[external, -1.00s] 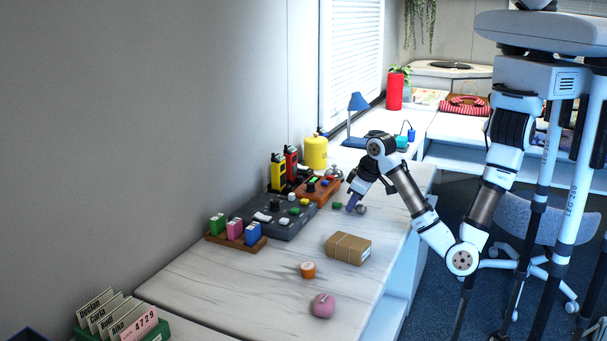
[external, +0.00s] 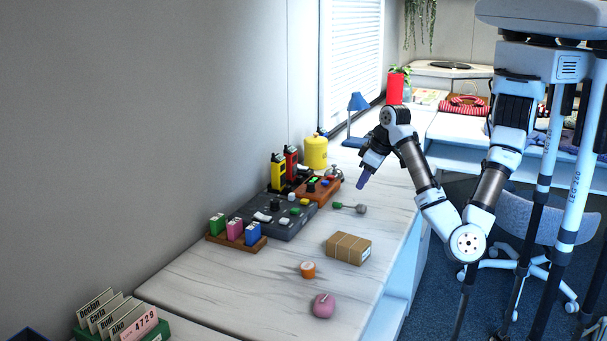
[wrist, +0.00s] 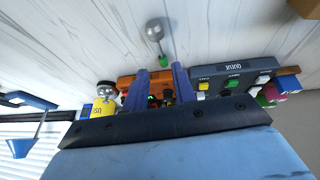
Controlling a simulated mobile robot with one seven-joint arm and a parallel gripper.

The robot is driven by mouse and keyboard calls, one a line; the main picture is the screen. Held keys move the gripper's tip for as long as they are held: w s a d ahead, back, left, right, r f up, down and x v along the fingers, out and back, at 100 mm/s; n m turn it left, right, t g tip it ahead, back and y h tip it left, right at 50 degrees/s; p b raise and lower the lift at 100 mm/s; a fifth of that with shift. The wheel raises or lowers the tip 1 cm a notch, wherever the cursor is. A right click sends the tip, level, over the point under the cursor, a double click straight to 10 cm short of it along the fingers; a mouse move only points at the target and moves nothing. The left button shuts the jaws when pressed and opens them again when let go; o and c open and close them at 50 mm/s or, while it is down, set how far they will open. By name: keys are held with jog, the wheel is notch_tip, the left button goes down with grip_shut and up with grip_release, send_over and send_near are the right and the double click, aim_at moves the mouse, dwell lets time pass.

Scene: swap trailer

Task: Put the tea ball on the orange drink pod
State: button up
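The tea ball (external: 361,209), a grey ball on a short stem with a green end, lies on the marble-look counter. It also shows in the wrist view (wrist: 155,28), beyond my fingertips. The orange drink pod (external: 308,270), a short orange cylinder with a pale top, stands on the counter nearer the camera, left of the cardboard box; I do not see it in the wrist view. My gripper (external: 361,184) is above the counter over the tea ball, apart from it. In the wrist view its two purple fingers (wrist: 160,70) are spread with nothing held between them.
A cardboard box (external: 348,248) lies between the tea ball and the pod. A pink round object (external: 323,306) sits nearer the camera. A dark control panel (external: 275,217), an orange button box (external: 317,190) and a yellow canister (external: 316,153) line the wall side.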

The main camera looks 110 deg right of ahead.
jog(key=shift+v, duration=1.5)
jog(key=shift+r, duration=0.1)
